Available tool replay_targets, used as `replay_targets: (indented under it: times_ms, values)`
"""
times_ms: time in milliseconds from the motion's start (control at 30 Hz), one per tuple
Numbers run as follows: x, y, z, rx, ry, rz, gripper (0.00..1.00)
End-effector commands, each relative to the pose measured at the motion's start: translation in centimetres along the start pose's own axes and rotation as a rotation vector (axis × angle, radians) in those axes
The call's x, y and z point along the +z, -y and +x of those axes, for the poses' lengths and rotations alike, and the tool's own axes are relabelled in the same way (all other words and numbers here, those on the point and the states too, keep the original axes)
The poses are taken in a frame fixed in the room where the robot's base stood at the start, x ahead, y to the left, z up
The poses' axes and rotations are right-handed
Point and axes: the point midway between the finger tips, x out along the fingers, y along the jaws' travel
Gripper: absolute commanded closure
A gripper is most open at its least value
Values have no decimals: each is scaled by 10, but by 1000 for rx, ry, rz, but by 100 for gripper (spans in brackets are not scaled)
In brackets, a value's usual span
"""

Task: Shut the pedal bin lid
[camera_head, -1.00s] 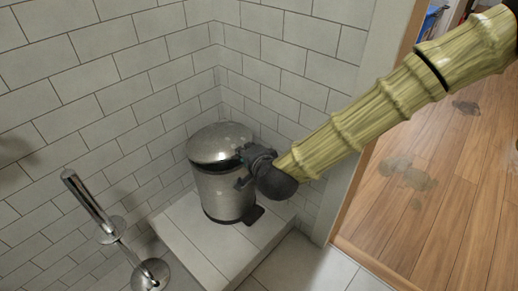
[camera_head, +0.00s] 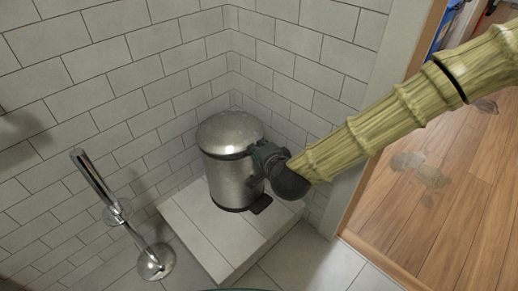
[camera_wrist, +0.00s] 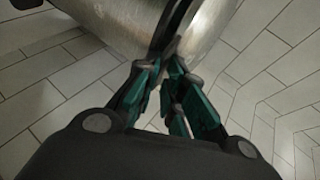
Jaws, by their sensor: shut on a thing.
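The pedal bin (camera_head: 230,182) is a brushed-metal cylinder standing upright in the tiled corner. Its domed metal lid (camera_head: 228,134) lies down over the body, looking level; whether a thin gap is left at the rim I cannot tell. Its dark pedal (camera_head: 261,204) sticks out at the lower right. My gripper (camera_head: 259,160) is at the bin's right side, at lid-rim height, closed on the rim of the lid. In the wrist view its green-sided fingers (camera_wrist: 167,65) meet at the dark seam of the bin (camera_wrist: 118,22); the exact contact is partly hidden.
The bin stands on a raised tiled step (camera_head: 193,221) against white tiled walls (camera_head: 160,75). A chrome stand (camera_head: 92,180) with a round base is at the left. A doorway to a wooden floor (camera_head: 425,205) is at the right.

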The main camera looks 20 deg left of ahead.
Motion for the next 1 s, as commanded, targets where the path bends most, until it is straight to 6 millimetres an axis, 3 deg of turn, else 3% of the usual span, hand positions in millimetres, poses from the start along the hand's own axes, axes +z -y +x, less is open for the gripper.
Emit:
replay_targets:
  times_ms: [33,100,567,1000]
  values:
    - [-1,0,0,0,-2,-1,84]
    - [-1,0,0,0,-2,-1,74]
    - [0,0,-9,0,0,0,74]
    - [-1,0,-84,0,-1,0,74]
